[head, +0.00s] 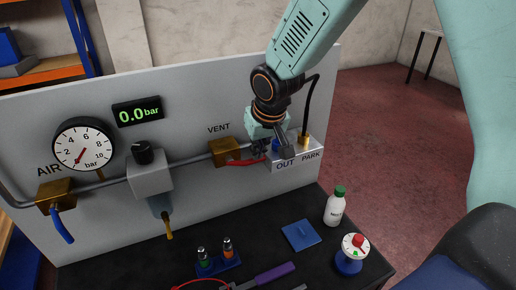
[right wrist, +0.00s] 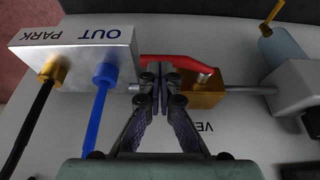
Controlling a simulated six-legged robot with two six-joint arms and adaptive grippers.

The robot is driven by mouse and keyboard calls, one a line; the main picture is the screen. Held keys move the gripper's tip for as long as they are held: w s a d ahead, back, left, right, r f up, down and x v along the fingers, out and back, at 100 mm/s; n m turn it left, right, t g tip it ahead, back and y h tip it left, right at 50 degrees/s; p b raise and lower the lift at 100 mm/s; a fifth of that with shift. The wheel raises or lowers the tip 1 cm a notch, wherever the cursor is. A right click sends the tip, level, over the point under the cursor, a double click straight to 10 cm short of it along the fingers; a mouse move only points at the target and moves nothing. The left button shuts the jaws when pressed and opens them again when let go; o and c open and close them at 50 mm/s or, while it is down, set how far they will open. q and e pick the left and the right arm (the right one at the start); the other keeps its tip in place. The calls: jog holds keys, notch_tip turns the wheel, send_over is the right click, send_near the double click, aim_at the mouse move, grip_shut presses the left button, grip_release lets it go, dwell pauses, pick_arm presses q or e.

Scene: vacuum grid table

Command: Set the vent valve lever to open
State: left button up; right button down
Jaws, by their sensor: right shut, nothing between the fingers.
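The vent valve is a brass block (head: 226,152) on the pipe under the word VENT; it also shows in the right wrist view (right wrist: 204,88). Its red lever (head: 243,163) points right in the head view, roughly along the pipe toward the OUT/PARK block. In the right wrist view the red lever (right wrist: 172,61) runs left from the brass block. My right gripper (head: 270,150) is shut and empty at the lever's free end. Its fingertips (right wrist: 161,70) overlap the lever in the picture; I cannot tell whether they touch. My left gripper is out of view.
The OUT/PARK block (head: 293,158) is close beside my right gripper, with a blue hose (right wrist: 101,110) and a black hose (right wrist: 36,115) plugged in. The gauge (head: 84,145) and the 0.0 bar display (head: 137,111) are left.

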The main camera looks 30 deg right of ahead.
jog(key=shift+d, duration=0.1)
jog(key=shift+f, duration=0.1)
jog(key=shift+f+b, duration=0.65)
jog(key=shift+b, duration=0.1)
jog(key=shift+w+d, duration=0.15)
